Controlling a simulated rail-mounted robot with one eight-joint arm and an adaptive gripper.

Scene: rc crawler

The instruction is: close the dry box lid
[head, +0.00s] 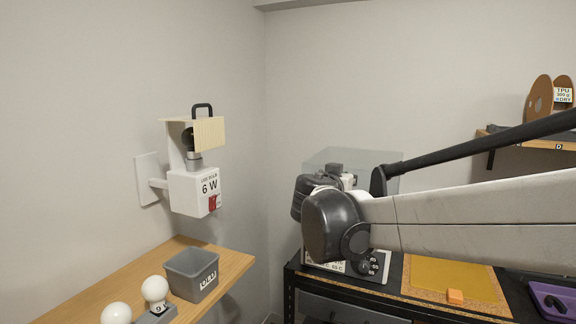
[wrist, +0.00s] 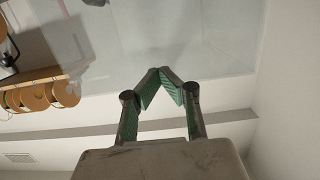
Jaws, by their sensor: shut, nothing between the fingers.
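The dry box (head: 378,268) stands on the black bench, with dark knobs and number labels on its pale front. My arm hides much of it. Its clear lid (head: 388,162) rises above and behind my wrist, so it looks raised. My gripper's fingers are hidden behind my own arm links in the head view. In the wrist view my gripper (wrist: 160,72) is shut and empty, its green-padded fingertips together. A clear panel (wrist: 215,40), probably the lid, spreads beyond the fingertips. I cannot tell whether they touch it.
A wooden shelf (head: 566,145) with spools is at the right.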

